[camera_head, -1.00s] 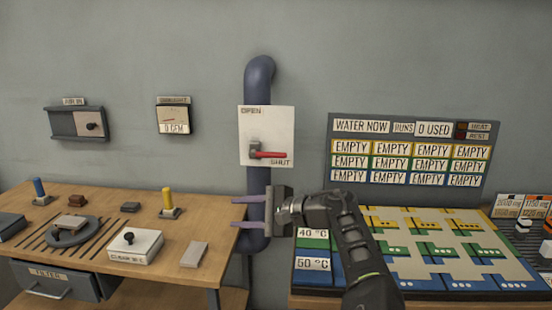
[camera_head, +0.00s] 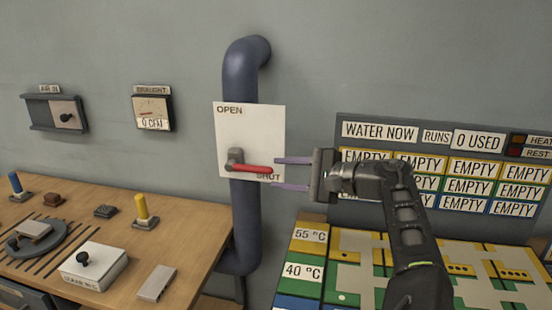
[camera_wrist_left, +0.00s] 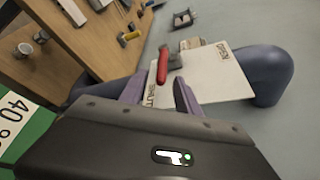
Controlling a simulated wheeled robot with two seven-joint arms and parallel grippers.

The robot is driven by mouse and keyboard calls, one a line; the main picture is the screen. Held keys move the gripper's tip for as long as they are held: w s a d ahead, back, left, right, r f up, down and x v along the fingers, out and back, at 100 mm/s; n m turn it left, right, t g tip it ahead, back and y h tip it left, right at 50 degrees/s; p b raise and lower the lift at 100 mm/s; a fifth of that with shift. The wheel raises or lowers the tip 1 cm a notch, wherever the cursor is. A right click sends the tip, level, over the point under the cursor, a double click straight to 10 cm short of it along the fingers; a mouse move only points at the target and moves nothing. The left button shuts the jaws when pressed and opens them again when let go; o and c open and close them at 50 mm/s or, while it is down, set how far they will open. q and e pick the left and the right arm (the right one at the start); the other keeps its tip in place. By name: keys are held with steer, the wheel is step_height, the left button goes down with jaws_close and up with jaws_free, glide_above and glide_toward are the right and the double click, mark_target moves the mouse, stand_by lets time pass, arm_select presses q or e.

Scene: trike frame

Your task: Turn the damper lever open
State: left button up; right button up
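The damper lever (camera_head: 250,168) has a red handle on a grey pivot and points right, toward SHUT, on a white plate (camera_head: 250,130) marked OPEN at the top. The plate sits in front of a dark blue pipe. My left gripper (camera_head: 275,173) is open, its two purple fingers pointing left at the handle's free end. In the left wrist view the red handle (camera_wrist_left: 162,68) lines up with the gap between the fingers (camera_wrist_left: 157,86), around or just beyond their tips. I cannot tell if they touch it. My right gripper is not in view.
The blue pipe (camera_head: 240,75) runs down the wall. A draught gauge (camera_head: 152,108) reads 0 CFM. A wooden bench (camera_head: 195,240) with small parts stands at left. A board (camera_head: 420,128) with EMPTY labels and a coloured panel are at right, under my arm.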

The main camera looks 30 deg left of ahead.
mark_target(268, 171)
arm_select(q)
steer(key=shift+w, duration=0.3)
steer(key=shift+r, duration=0.1)
steer(key=shift+s, duration=0.15)
steer(key=shift+x, duration=3.95)
jaws_close()
